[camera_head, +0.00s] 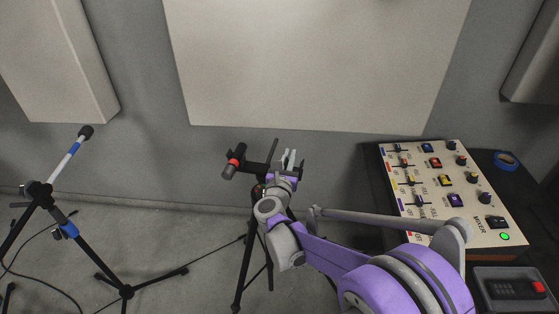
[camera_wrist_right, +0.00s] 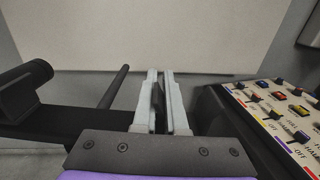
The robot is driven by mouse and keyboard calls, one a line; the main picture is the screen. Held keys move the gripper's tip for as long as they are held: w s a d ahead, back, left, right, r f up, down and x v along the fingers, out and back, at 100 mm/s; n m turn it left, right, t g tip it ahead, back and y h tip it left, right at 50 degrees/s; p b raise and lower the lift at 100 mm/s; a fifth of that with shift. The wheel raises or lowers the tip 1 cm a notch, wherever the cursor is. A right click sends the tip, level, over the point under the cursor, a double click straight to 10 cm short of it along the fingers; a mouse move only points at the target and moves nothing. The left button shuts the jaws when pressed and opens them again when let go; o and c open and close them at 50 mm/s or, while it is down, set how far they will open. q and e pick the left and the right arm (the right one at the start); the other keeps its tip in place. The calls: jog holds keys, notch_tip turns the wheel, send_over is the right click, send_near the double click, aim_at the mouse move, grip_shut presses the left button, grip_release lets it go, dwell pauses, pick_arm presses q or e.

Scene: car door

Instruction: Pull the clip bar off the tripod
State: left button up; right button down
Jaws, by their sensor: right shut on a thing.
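The black clip bar (camera_head: 254,168) lies across the top of the black tripod (camera_head: 245,265), roughly level. A dark cylinder with a red ring (camera_head: 234,161) sits at its left end, and a thin dark rod rises from its middle. My right gripper (camera_head: 289,157) is at the right part of the bar. In the right wrist view its pale fingers (camera_wrist_right: 162,100) are shut on a narrow dark upright piece of the clip bar (camera_wrist_right: 75,122). My wrist hides part of the bar and the tripod head, so I cannot tell whether they touch. My left gripper is out of view.
A mixer (camera_head: 440,190) with coloured knobs stands on a black table at the right, with blue tape (camera_head: 507,160) beside it. A microphone stand (camera_head: 70,229) stands at the left, with cables on the floor. Pale panels hang on the grey wall behind.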

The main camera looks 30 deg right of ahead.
pick_arm(q)
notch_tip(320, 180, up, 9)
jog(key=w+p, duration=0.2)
jog(key=p, duration=0.5)
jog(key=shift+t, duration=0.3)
pick_arm(e)
notch_tip(320, 180, up, 25)
dwell(0.6)
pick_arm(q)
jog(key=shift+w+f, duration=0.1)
